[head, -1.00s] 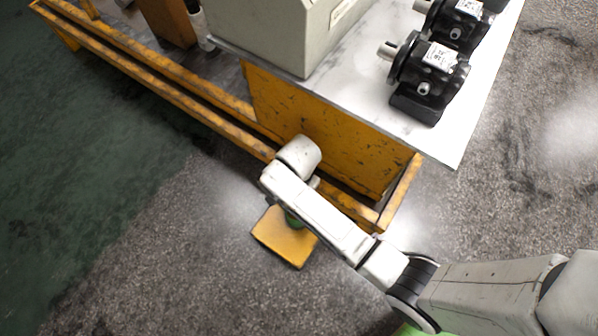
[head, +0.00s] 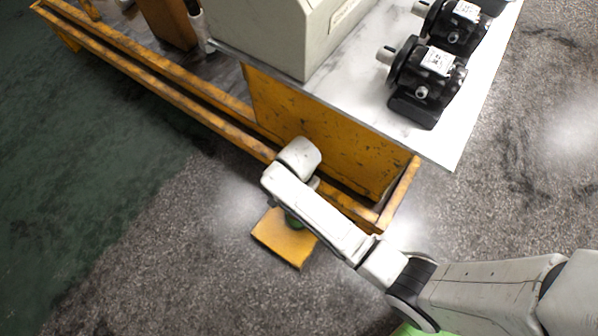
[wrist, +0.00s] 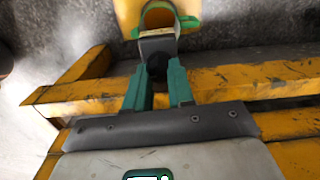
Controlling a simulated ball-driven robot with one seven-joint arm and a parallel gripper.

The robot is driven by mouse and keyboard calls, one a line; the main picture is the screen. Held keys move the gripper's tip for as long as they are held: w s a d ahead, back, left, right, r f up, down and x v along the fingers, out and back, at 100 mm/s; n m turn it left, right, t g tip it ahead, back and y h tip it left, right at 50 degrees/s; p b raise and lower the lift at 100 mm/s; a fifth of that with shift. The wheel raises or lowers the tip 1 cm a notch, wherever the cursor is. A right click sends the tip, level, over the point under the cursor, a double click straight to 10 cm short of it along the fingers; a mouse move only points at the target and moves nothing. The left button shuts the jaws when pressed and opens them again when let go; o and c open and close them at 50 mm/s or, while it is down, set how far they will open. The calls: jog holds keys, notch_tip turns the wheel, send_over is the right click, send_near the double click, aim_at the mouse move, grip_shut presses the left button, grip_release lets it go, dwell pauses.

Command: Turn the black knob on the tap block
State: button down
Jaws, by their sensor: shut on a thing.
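The black knob (wrist: 160,64) sits between the green fingers of my gripper (wrist: 161,82) in the wrist view. My gripper is shut on it. The grey tap block (wrist: 157,44) is just beyond the knob, with a yellow and green ringed part (wrist: 186,24) at the top of the view. In the head view my arm's wrist hides the knob and my fingers. A yellow plate (head: 283,242) with a bit of green on it shows below my wrist there. How far the knob is turned cannot be told.
A yellow frame rail (wrist: 235,82) runs across close to my fingers, and the frame (head: 350,207) also passes beside my wrist in the head view. A table (head: 385,125) with black motors (head: 428,80) and a grey housing (head: 285,40) stands above. Bare floor lies left and right.

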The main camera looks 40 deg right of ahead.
jog(key=n+p, duration=0.3)
jog(key=shift+r, duration=0.3)
jog(key=n+p, duration=0.2)
jog(key=shift+f+n+p, duration=0.1)
jog(key=shift+n+p, duration=0.25)
jog(key=shift+n, duration=0.05)
jog(key=n+p, duration=0.3)
jog(key=n, duration=0.3)
jog(key=n+p, duration=0.2)
jog(key=n, duration=0.4)
jog(key=shift+f+n+p, duration=0.1)
jog(key=shift+n+p, duration=0.2)
jog(key=shift+p, duration=0.05)
jog(key=n+p, duration=0.1)
jog(key=n, duration=0.4)
jog(key=shift+a+f+n, duration=0.1)
jog(key=shift+n, duration=0.2)
jog(key=c, duration=1)
grip_release()
jog(key=shift+o, duration=0.2)
